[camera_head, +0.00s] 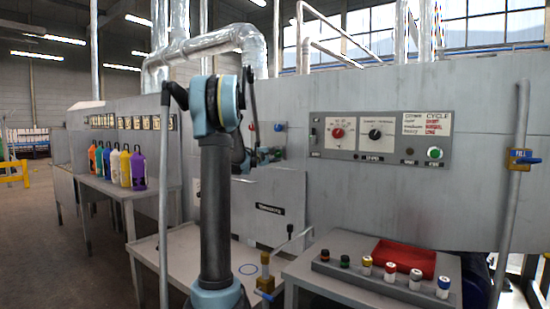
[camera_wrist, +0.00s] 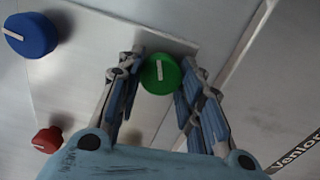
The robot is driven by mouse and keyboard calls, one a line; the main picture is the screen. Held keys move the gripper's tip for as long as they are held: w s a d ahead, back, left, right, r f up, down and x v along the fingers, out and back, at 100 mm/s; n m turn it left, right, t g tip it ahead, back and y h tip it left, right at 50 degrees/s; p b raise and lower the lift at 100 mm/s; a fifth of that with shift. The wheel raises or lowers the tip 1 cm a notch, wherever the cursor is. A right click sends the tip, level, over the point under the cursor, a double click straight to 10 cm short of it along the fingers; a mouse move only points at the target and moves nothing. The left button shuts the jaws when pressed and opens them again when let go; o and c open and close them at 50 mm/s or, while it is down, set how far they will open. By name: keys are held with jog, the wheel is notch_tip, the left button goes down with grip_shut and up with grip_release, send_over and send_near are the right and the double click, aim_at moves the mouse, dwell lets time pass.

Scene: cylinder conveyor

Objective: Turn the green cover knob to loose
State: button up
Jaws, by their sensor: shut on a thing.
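The green cover knob (camera_wrist: 160,74) is a round green disc with a pale pointer line, upright in the wrist view with a slight tilt. My gripper (camera_wrist: 160,82) has its fingers on both sides of the knob and is shut on it. In the head view my gripper (camera_head: 268,156) is small at the machine front, behind my arm, and the green knob cannot be made out there.
A blue knob (camera_wrist: 31,35) and a smaller red knob (camera_wrist: 47,140) sit on the same panel. The head view shows a control panel (camera_head: 380,137), colored bottles (camera_head: 125,168) and a red tray (camera_head: 404,258) beside several small jars.

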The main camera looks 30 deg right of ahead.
jog(key=n, duration=1.2)
jog(key=shift+f+n, duration=0.15)
jog(key=shift+n, duration=0.15)
dwell(0.4)
jog(key=o, duration=1.1)
jog(key=shift+c, duration=0.2)
jog(key=shift+a, duration=0.1)
jog(key=v, duration=1.2)
